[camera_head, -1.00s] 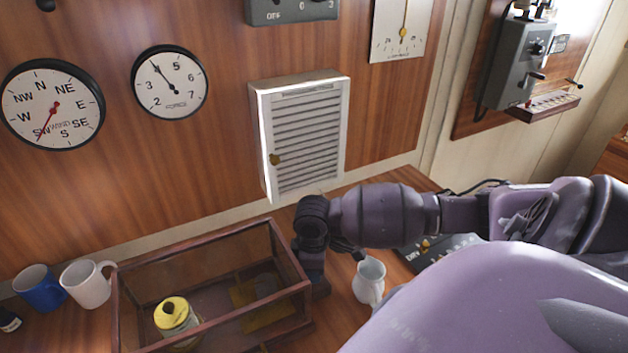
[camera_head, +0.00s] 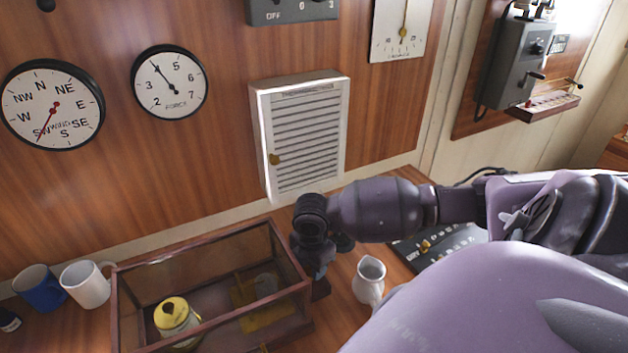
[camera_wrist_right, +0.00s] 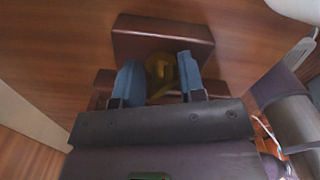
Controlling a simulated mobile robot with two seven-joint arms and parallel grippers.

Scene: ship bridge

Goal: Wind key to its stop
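In the right wrist view, a brass-coloured key (camera_wrist_right: 160,68) sits between the two blue fingertips of my right gripper (camera_wrist_right: 160,78). The fingers touch it from both sides, and it stands in front of a dark red-brown wooden block (camera_wrist_right: 165,38). In the head view my right gripper (camera_head: 316,268) points down at the right end of a wood-framed clear case (camera_head: 200,255); its fingertips and the key are mostly hidden there. A brass mechanism (camera_head: 262,316) with a grey round part shows inside the case. My left gripper is not in view.
A yellow-lidded jar (camera_head: 175,318) shows within the case's outline. A white jug (camera_head: 369,281) stands close right of my right gripper, with a switch panel (camera_head: 440,247) beyond. White (camera_head: 86,285) and blue (camera_head: 39,289) mugs stand left. A louvred white cabinet (camera_head: 305,135) hangs behind.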

